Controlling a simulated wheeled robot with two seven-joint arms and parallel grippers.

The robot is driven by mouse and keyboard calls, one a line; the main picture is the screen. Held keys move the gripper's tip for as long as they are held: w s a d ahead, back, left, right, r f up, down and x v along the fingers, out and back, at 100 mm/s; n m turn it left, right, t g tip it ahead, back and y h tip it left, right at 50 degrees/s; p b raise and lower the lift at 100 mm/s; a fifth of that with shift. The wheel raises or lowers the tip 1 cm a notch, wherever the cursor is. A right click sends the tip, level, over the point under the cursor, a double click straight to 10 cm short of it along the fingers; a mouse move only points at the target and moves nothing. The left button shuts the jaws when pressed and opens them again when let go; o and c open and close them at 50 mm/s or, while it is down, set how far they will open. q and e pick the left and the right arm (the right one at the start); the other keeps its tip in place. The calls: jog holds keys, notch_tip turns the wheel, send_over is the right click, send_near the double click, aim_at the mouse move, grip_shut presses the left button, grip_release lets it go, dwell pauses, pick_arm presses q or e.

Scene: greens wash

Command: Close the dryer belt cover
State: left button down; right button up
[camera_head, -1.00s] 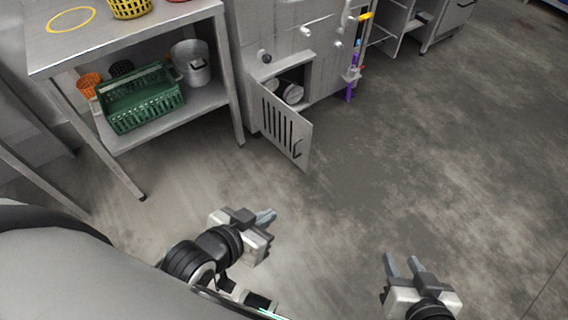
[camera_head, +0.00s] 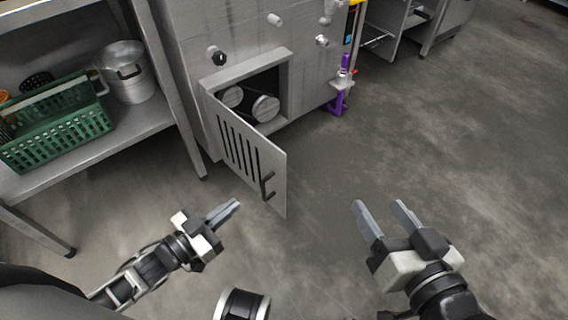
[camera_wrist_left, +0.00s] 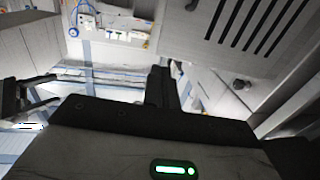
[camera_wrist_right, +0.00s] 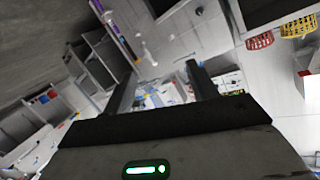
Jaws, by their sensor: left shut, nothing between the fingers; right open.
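The belt cover (camera_head: 245,160) is a grey hinged door with vertical slots and a dark handle (camera_head: 267,186). It stands open, swung out from the low opening in the dryer cabinet (camera_head: 190,60), with rollers (camera_head: 264,107) visible inside. My left gripper (camera_head: 229,209) is shut and empty, in front of the cover and apart from it. The slotted cover also shows in the left wrist view (camera_wrist_left: 215,40). My right gripper (camera_head: 380,207) is open and empty, to the right of the cover over bare floor. The right wrist view shows its fingers (camera_wrist_right: 160,85) apart.
A steel table with a lower shelf (camera_head: 95,155) stands at the left, holding a green basket (camera_head: 60,130) and a metal pot (camera_head: 125,70). A purple tool (camera_head: 341,90) hangs at the cabinet's right side. The floor (camera_head: 430,150) at the right is clear.

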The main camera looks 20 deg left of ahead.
pick_arm(q)
jog(key=b, duration=0.4)
send_near(284, 165)
jog(key=x, duration=0.5)
jog(key=shift+w+d+f, duration=0.2)
jog(key=shift+w, duration=0.05)
jog(key=shift+w+d+r, duration=0.1)
jog(key=shift+w+d, duration=0.2)
jog(key=shift+w, duration=0.25)
pick_arm(e)
jog(key=shift+w+a+r+m+t+y, duration=0.15)
jog(key=shift+a+r+m+t+y, duration=0.5)
jog(key=shift+y, duration=0.25)
